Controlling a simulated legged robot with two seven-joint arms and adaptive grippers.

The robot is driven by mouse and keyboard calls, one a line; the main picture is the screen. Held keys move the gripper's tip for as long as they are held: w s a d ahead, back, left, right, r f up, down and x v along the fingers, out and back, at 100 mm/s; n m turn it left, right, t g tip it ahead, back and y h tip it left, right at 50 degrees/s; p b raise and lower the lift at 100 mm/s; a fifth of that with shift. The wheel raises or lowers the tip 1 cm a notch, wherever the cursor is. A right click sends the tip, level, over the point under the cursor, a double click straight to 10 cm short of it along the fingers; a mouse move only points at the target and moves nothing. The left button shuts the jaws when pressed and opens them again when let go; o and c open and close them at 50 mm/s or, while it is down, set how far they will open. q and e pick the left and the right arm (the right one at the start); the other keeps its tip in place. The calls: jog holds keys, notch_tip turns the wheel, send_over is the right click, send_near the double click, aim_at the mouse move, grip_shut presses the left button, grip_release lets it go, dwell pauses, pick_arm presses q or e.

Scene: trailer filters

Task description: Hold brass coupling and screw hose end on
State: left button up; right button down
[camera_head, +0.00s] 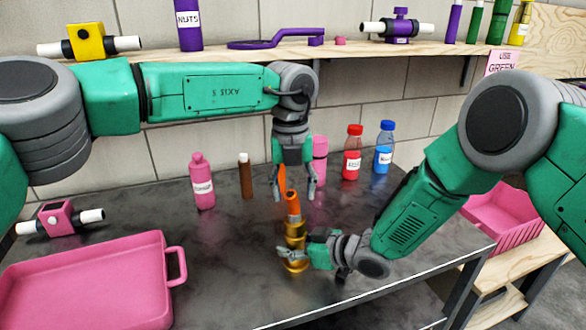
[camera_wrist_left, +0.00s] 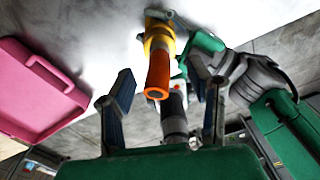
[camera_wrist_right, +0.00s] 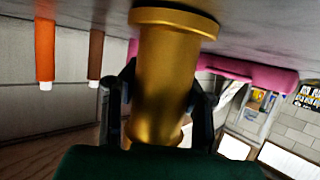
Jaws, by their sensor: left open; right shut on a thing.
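The brass coupling (camera_head: 296,264) stands on the dark table at front centre. My right gripper (camera_head: 300,253) is shut on it from the right; the right wrist view shows its fingers either side of the brass body (camera_wrist_right: 165,70). The orange hose end (camera_head: 293,206) sits at the coupling's top, roughly upright; it also shows in the left wrist view (camera_wrist_left: 158,75). Whether its thread is engaged cannot be told. My left gripper (camera_head: 294,190) is open and empty, pointing down just above the hose end. In the left wrist view its fingers (camera_wrist_left: 168,88) lie either side of the hose end, apart from it.
A pink tray (camera_head: 165,240) lies at front left beside a pink valve (camera_head: 57,216). Pink (camera_head: 202,182), brown (camera_head: 246,178), red (camera_head: 352,155) and blue (camera_head: 384,150) bottles stand behind. A pink bin (camera_head: 500,215) is right. A wooden shelf (camera_head: 340,48) runs above.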

aim_at(295, 206)
pick_arm(q)
jog(key=shift+d+f, duration=0.1)
jog(key=shift+f, duration=2.05)
